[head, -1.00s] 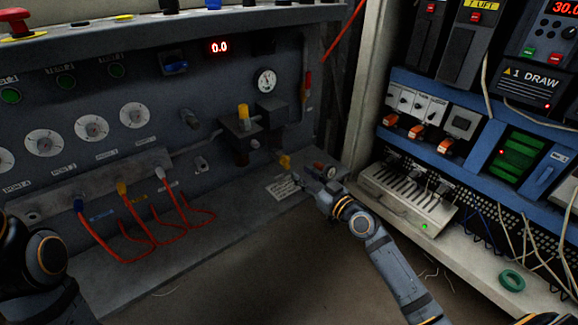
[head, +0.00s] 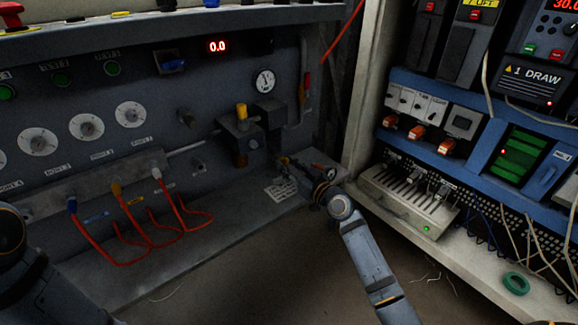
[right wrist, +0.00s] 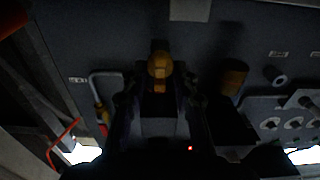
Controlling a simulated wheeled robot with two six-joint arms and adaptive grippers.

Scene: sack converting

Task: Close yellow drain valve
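The yellow drain valve handle (right wrist: 160,70) shows in the right wrist view, low on the dark panel. My right gripper (head: 288,166) is at it in the head view and mostly hides it there. In the right wrist view the two fingers of my right gripper (right wrist: 160,103) stand apart, one on each side of the handle; I cannot tell whether they touch it. My left arm shows at the lower left of the head view; its gripper is out of the picture.
A second yellow knob (head: 242,112) sits on the block above, near a gauge (head: 264,81). Red hoses (head: 150,240) loop over the ledge at left. A rack with a white power strip (head: 405,200) and a green tape ring (head: 515,283) stands at right.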

